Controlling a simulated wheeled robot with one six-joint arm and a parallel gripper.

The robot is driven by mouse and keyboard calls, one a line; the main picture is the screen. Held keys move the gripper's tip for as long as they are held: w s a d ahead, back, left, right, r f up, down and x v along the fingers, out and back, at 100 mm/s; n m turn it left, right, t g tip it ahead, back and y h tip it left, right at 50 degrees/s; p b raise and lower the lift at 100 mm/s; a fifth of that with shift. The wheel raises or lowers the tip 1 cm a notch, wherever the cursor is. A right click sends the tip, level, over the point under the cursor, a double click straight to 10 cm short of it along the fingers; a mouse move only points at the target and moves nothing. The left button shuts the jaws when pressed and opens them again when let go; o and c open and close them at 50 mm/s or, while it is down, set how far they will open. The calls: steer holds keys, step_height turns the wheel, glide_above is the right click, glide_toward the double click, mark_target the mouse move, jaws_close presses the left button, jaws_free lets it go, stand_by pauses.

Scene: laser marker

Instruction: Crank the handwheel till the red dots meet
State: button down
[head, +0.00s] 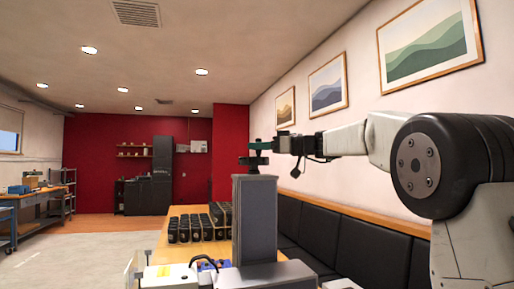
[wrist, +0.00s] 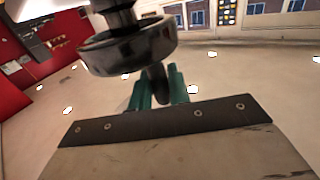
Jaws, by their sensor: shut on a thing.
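The laser marker's grey column (head: 255,215) stands upright on the table in the head view. The dark handwheel (head: 254,161) is on top of it, small and partly covered by my gripper (head: 265,145). In the wrist view the handwheel (wrist: 130,45) is a dark metal disc on a shaft. My gripper's green fingers (wrist: 159,90) are closed around the wheel's dark crank handle (wrist: 157,82). The red dots do not show in either view.
Several black cups or cans (head: 195,228) stand in rows on the wooden table (head: 183,211) left of the column. A black padded bench (head: 345,243) runs along the right wall. A workbench (head: 38,195) stands far left. Open floor lies between.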

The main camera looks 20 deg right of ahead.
steer(key=n+g+y, duration=0.1)
steer(key=g, duration=0.1)
steer(key=n+g, duration=0.2)
steer(key=d+n+g+y, duration=0.1)
steer(key=g, duration=0.1)
steer(key=shift+w+d+f+y, duration=0.1)
steer(key=shift+w+f+y, duration=0.05)
steer(key=shift+w+y, duration=0.2)
steer(key=shift+w+d+n+g, duration=0.1)
steer(key=shift+d+n+g, duration=0.05)
steer(key=shift+n+g, duration=0.8)
steer(key=shift+w+d+n+g, duration=0.1)
steer(key=shift+n+g, duration=0.45)
steer(key=shift+g, duration=0.7)
steer(key=shift+n+g, duration=0.5)
steer(key=shift+g, duration=0.3)
steer(key=c, duration=1.4)
jaws_free()
steer(key=shift+o, duration=0.2)
steer(key=shift+s+r+m+t, duration=0.2)
steer(key=shift+m+t, duration=0.2)
steer(key=shift+t, duration=0.2)
